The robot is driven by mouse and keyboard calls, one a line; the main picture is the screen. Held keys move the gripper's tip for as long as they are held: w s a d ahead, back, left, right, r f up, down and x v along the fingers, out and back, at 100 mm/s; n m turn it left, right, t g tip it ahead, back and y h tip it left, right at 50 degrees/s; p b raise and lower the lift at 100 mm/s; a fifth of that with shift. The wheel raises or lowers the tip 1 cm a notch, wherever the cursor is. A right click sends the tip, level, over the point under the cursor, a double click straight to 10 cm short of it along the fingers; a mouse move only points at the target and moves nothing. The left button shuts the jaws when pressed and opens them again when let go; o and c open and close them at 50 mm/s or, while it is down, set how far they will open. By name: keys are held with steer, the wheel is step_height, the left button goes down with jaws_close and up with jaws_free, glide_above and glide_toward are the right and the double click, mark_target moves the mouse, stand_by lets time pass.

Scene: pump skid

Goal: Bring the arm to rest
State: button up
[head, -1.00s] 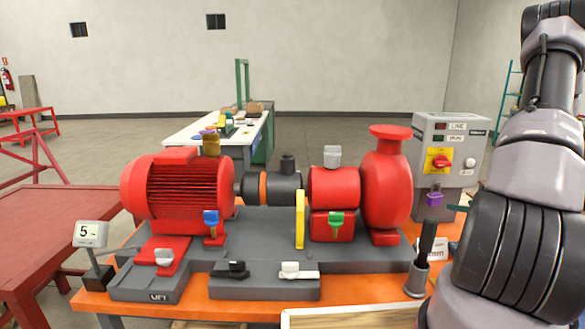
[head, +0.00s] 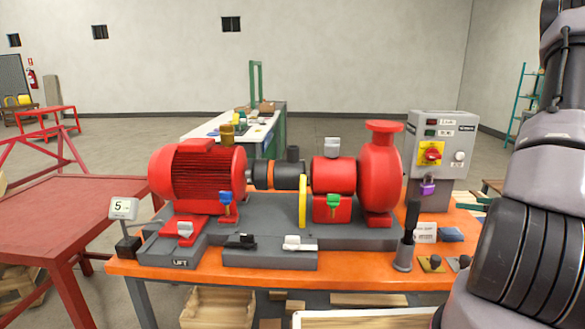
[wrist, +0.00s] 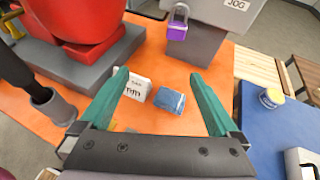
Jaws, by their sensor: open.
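My gripper (wrist: 168,103) shows in the wrist view with its two green fingers spread wide and nothing between them held. It is above the orange table (wrist: 190,125). Beyond and below the fingertips lie a blue folded cloth or pad (wrist: 170,100) and a white card (wrist: 137,87) with print. In the head view my arm fills the right edge, and my gripper is out of frame there.
The red motor (head: 198,172) and red pump (head: 380,175) stand on a grey skid. A control box (head: 440,145) with a purple padlock (head: 428,187) stands at the right. A dark-handled tool in a grey holder (head: 403,258) stands near my arm. A blue surface (wrist: 275,135) lies to the right.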

steer(key=s+a+r+n+g+y, duration=0.1)
steer(key=a+r+n+g+y, duration=0.2)
steer(key=a+r+n, duration=0.6)
steer(key=s+a+r+n+g+y, duration=0.1)
steer(key=a+r+n+g+y, duration=0.25)
steer(key=a+r, duration=0.6)
steer(key=s+a+r+n+h, duration=0.4)
steer(key=s+a+r+n, duration=0.1)
steer(key=s+n, duration=0.3)
steer(key=s+a+r+n+h, duration=0.4)
steer(key=s+a+r+n, duration=0.1)
steer(key=s+n, duration=0.3)
steer(key=shift+s+a+r+t, duration=0.2)
steer(key=shift+s+r+t, duration=0.15)
steer(key=shift+r, duration=0.3)
steer(key=shift+c, duration=0.4)
